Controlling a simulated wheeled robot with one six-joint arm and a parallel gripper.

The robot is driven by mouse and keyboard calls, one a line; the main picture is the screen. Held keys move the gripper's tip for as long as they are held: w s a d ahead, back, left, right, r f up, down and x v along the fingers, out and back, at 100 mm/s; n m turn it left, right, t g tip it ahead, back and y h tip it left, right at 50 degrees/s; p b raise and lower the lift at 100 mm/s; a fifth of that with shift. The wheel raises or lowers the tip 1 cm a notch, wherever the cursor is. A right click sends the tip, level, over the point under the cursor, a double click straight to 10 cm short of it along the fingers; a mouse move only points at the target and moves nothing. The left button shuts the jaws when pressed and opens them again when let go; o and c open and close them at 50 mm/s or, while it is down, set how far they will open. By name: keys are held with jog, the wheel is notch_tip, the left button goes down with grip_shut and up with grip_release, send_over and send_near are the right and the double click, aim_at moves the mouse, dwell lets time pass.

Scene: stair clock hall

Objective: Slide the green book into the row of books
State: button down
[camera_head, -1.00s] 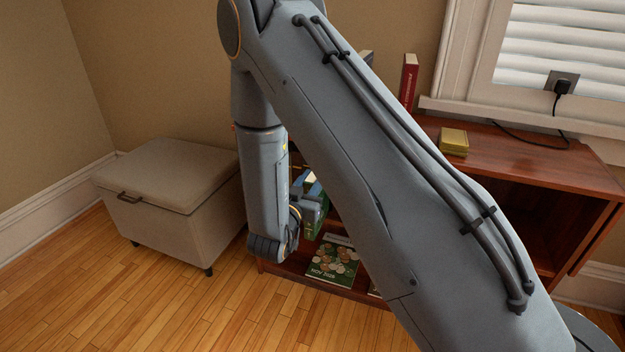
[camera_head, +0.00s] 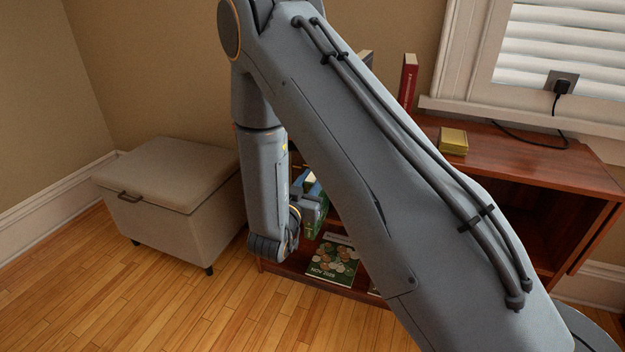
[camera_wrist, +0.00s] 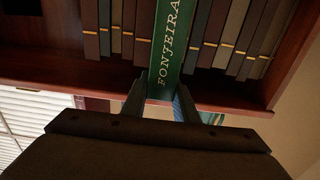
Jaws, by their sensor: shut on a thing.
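The green book (camera_wrist: 170,50) shows its spine with pale lettering in the wrist view. It stands between the books of the row (camera_wrist: 110,35), with other books (camera_wrist: 230,40) on its other side. My gripper (camera_wrist: 161,95) is shut on the near end of the green book, one finger on each side. How deep the book sits in the row is hard to tell. In the head view my gripper (camera_head: 312,212) is at the shelf front, and my arm hides most of the row and the book.
The wooden bookcase (camera_head: 530,160) carries a red book (camera_head: 408,80) and a yellow box (camera_head: 453,141) on top. A beige storage ottoman (camera_head: 170,185) stands to the left. The wood floor in front is clear.

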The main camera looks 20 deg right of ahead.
jog(key=shift+b+x, duration=0.5)
jog(key=shift+x, duration=4.2)
jog(key=c, duration=1.3)
grip_release()
jog(key=shift+c, duration=0.2)
jog(key=shift+s, duration=0.1)
jog(key=shift+p+v, duration=0.45)
jog(key=shift+v, duration=3.35)
